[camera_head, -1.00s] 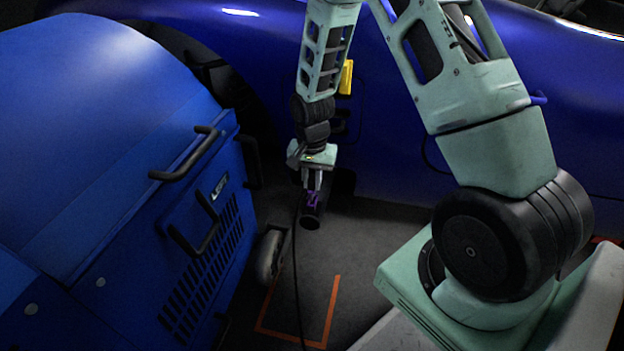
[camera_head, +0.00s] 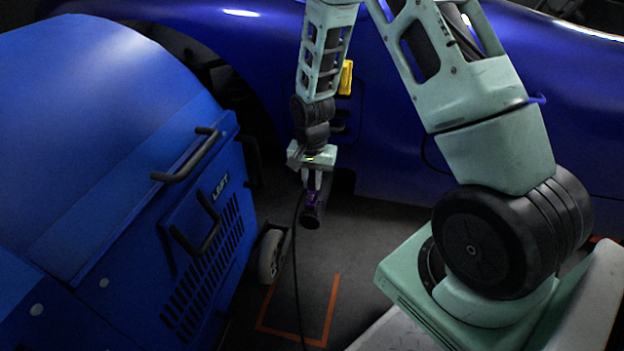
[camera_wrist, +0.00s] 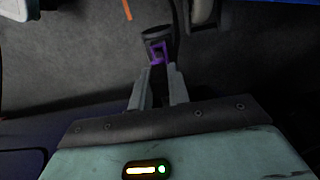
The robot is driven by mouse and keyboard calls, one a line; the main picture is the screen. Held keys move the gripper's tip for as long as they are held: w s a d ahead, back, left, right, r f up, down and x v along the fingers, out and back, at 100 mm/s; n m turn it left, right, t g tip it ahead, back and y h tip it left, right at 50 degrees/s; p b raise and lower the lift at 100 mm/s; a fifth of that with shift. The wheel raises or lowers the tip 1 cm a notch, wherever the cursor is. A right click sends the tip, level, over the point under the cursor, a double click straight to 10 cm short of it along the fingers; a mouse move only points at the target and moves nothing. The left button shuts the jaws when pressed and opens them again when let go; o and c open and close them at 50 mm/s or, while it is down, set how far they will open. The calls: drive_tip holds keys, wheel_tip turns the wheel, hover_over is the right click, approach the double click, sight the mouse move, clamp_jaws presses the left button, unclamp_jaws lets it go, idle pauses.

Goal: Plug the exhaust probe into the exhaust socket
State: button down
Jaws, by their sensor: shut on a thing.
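My gripper (camera_head: 312,184) hangs low in the gap between the blue machine and the blue car, with its fingers pointing down. It is shut on the exhaust probe (camera_head: 310,217), a dark cylinder with a purple grip part. In the wrist view the probe (camera_wrist: 157,36) sits between the tips of my gripper (camera_wrist: 159,68), its purple part at the fingers and its dark round end beyond them. A black cable runs down from near the probe. I cannot make out the exhaust socket for certain in either view.
A large blue machine (camera_head: 110,130) with black handles and a caster wheel (camera_head: 270,254) stands at the left. The blue car body (camera_head: 420,120) runs behind my arm, with a yellow part (camera_head: 346,77) on it. An orange outline (camera_head: 327,310) marks open floor below.

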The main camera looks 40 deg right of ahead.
drive_tip(key=shift+f, duration=0.95)
idle(0.5)
drive_tip(key=shift+f+b, duration=0.35)
drive_tip(key=shift+b, duration=0.05)
drive_tip(key=shift+f, duration=0.1)
drive_tip(key=c, duration=1.3)
unclamp_jaws()
drive_tip(key=shift+o, duration=0.2)
wheel_tip(320, 180, up, 18)
drive_tip(key=p, duration=0.8)
drive_tip(key=shift+f, duration=0.25)
